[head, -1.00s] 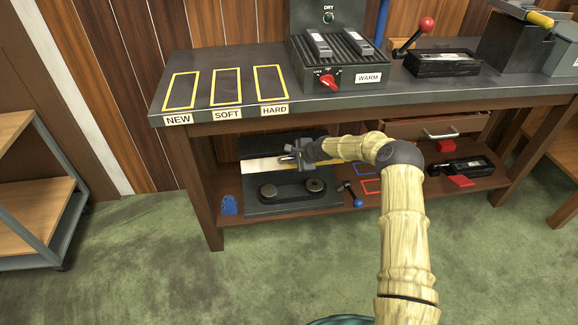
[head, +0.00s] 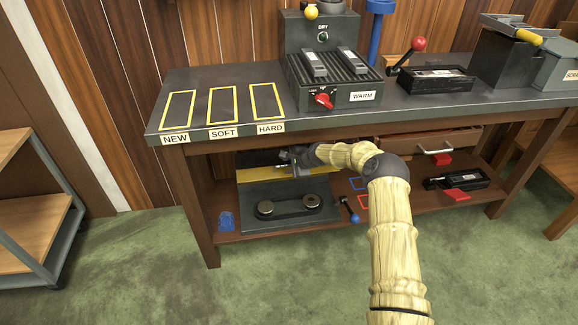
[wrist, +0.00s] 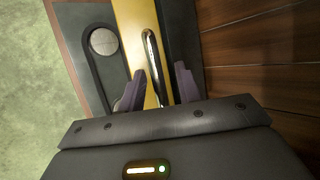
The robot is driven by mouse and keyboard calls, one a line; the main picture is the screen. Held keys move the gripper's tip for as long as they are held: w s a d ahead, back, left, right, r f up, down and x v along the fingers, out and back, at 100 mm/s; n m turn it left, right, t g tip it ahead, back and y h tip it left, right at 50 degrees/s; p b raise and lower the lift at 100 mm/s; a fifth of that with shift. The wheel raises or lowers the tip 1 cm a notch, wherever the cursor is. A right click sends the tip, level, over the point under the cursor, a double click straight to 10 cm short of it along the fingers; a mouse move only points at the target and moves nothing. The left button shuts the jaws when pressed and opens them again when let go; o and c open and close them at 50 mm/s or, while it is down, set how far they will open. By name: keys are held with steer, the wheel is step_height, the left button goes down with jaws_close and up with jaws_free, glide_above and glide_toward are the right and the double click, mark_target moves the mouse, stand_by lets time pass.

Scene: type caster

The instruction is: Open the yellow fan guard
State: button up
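The yellow fan guard (head: 262,174) is a flat yellow panel across the back of a dark machine (head: 285,190) on the lower shelf. In the wrist view the guard (wrist: 135,35) carries a slim shiny bar handle (wrist: 151,60) along its length. My gripper (head: 288,162) is at the guard's right part. In the wrist view my gripper (wrist: 158,88) has its two dark fingers apart, on either side of the handle's near end. I cannot tell whether either finger touches the handle.
Two round knobs or reels (head: 265,207) sit on the machine's front. A blue-handled lever (head: 349,209) stands right of it, and a small blue object (head: 226,221) left. The bench top (head: 200,117) overhangs the shelf. A drawer (head: 422,148) is at the right.

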steer(key=shift+s+d+r+p, duration=0.3)
steer(key=shift+s+r, duration=0.05)
steer(key=shift+r, duration=0.15)
steer(key=s+d+r+p, duration=0.2)
steer(key=s+d+p, duration=0.2)
steer(key=s+d, duration=0.5)
steer(key=shift+s+r, duration=0.2)
steer(key=shift+s, duration=1)
steer(key=shift+d, duration=0.1)
steer(key=shift+c, duration=0.2)
